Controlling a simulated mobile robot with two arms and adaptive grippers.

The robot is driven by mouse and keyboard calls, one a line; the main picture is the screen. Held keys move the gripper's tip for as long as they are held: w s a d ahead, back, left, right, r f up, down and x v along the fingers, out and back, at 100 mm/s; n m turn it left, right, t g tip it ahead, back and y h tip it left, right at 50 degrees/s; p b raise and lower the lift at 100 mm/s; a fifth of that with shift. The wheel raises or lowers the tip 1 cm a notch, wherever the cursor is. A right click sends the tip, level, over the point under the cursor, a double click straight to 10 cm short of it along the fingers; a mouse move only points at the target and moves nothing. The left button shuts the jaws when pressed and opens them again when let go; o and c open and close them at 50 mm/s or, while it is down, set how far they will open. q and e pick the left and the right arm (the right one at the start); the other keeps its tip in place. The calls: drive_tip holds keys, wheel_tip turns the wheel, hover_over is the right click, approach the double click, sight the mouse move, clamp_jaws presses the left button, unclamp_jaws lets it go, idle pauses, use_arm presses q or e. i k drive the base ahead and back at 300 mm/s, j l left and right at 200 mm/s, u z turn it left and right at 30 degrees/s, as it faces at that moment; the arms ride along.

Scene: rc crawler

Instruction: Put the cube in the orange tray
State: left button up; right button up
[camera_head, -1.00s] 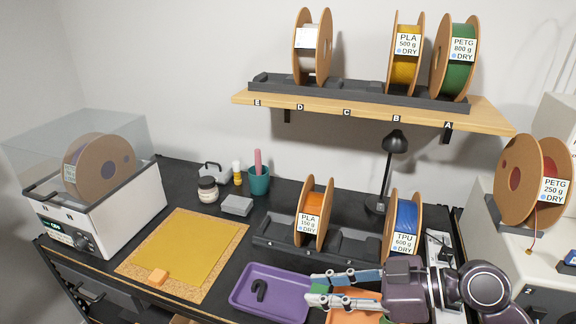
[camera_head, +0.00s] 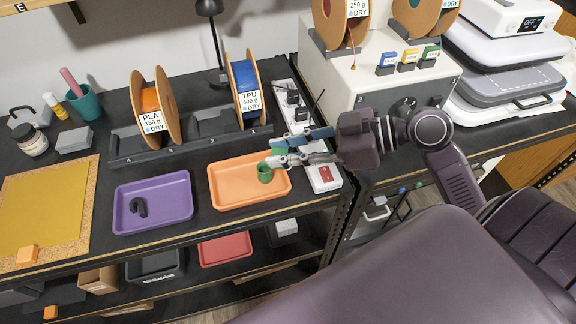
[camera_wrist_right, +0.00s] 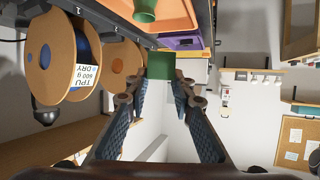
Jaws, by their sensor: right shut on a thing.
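My right gripper (camera_head: 275,152) is shut on a small green cube (camera_wrist_right: 161,66), which shows between the fingertips in the right wrist view. In the head view the fingers hide most of this green cube (camera_head: 281,151). The gripper is over the right part of the orange tray (camera_head: 228,190), and the height of the cube above it is hard to tell. A green cylinder (camera_head: 264,173) stands in the tray, close below the fingertips. It also shows in the right wrist view (camera_wrist_right: 145,10). My left gripper is not in view.
A purple tray (camera_head: 180,212) with a dark hook-shaped piece stands left of the orange tray. A spool rack (camera_head: 190,147) with two spools is behind. A power strip (camera_head: 322,178) is just right of the orange tray.

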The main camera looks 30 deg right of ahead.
sight(236, 186)
drive_tip(key=i+j+z, duration=0.1)
drive_tip(key=j+z, duration=0.3)
drive_tip(key=j, duration=0.25)
drive_tip(key=j+z, duration=0.35)
drive_tip(key=j, duration=0.3)
drive_tip(key=j+z, duration=0.4)
drive_tip(key=j, duration=0.8)
drive_tip(key=k, duration=0.05)
